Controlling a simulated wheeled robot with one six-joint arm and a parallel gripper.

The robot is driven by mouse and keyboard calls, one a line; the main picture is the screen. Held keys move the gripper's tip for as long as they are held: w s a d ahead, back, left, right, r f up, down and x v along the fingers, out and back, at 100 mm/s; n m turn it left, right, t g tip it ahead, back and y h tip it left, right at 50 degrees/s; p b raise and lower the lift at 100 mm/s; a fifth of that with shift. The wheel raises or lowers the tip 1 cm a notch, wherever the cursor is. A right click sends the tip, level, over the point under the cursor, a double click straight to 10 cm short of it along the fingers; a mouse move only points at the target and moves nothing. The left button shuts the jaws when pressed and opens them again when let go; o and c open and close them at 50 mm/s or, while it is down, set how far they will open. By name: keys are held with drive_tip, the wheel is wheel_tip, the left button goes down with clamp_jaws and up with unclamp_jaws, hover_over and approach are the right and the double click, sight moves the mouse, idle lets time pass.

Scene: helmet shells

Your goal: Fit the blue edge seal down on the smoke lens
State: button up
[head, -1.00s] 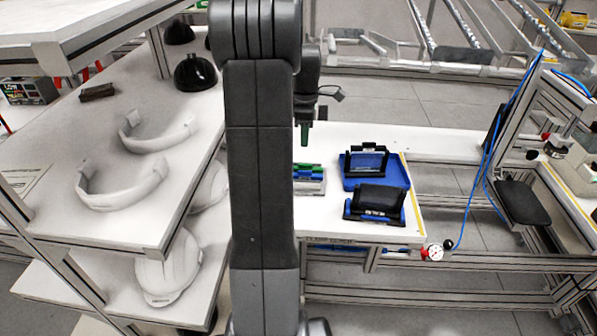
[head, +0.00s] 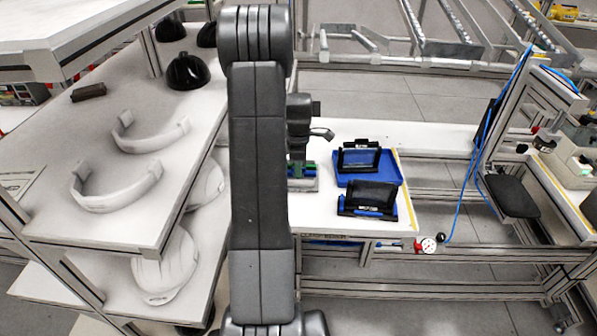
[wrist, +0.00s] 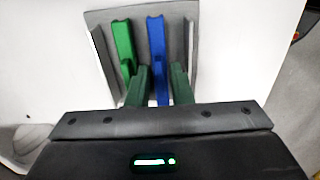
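In the wrist view, the blue edge seal (wrist: 155,38) is an upright blue strip in a small grey holder (wrist: 178,22), beside a green strip (wrist: 122,42). My gripper (wrist: 158,78) has dark green fingers, one on each side of the blue strip's near end, with gaps showing. It is open. In the head view, my arm partly hides the holder (head: 303,186) and gripper. A dark smoke-coloured lens (head: 373,194) sits on a black and blue stand at the table front. A second framed lens (head: 359,157) stands in the blue tray (head: 391,171) behind it.
The white table (head: 330,220) has free room around the stand. At left, a shelf (head: 60,222) holds white curved pieces (head: 115,190) and black domes (head: 187,72). A blue cable (head: 470,165) hangs from a frame on the right.

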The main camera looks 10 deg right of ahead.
clamp_jaws()
drive_tip(key=shift+r, duration=0.1)
